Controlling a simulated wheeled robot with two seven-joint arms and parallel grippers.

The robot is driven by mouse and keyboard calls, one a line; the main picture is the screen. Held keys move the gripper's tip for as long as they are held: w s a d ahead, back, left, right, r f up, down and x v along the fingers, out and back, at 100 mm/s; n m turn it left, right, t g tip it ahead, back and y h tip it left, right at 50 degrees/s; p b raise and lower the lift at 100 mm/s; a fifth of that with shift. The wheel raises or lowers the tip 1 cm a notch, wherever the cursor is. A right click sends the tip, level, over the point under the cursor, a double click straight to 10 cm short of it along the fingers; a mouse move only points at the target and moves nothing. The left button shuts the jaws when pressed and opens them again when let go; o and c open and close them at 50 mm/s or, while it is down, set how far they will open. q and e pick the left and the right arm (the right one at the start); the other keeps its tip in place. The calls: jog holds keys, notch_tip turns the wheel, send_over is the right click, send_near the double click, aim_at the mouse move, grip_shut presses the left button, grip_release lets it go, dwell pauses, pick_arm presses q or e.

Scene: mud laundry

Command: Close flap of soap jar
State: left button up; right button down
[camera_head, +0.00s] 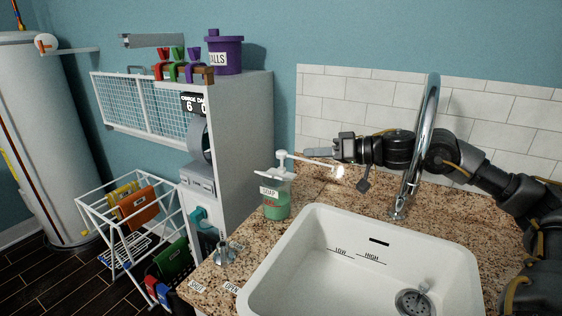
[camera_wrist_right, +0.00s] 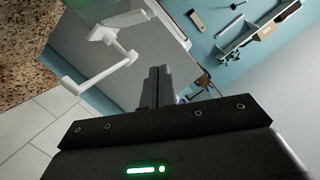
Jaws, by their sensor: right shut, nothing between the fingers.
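The soap jar (camera_head: 277,206) stands on the granite counter just left of the sink, with green liquid inside and a label reading SOAP. White parts (camera_head: 282,162) rise from its top, and a thin white arm reaches right from them. These white parts also show in the right wrist view (camera_wrist_right: 104,72). I cannot tell clearly how far the flap is open. My right gripper (camera_head: 309,153) is shut and empty, behind and slightly above the white arm, its fingers pointing left. The shut fingers show in the wrist view (camera_wrist_right: 157,82). My left gripper is out of view.
The white sink (camera_head: 345,235) lies in front, with a tall chrome faucet (camera_head: 414,160) beside my right arm. A grey cabinet (camera_head: 240,130) stands left, bearing a purple tin (camera_head: 225,56). A small metal stand (camera_head: 222,254) is on the counter's front left.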

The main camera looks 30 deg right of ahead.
jog(key=p, duration=0.4)
send_over(277, 177)
jog(key=w+d, duration=0.2)
jog(key=shift+s+a+f, duration=0.1)
jog(key=shift+a+f, duration=0.05)
jog(key=shift+f, duration=0.3)
jog(key=shift+s+a+f, duration=0.1)
jog(key=shift+f, duration=0.35)
jog(key=f, duration=0.1)
jog(key=a+f, duration=0.1)
jog(key=shift+s+f, duration=0.3)
jog(key=shift+s, duration=0.1)
jog(key=shift+s+a+f, duration=0.1)
jog(key=shift+s+f, duration=0.15)
jog(key=shift+f, duration=0.2)
jog(key=shift+a+f, duration=0.15)
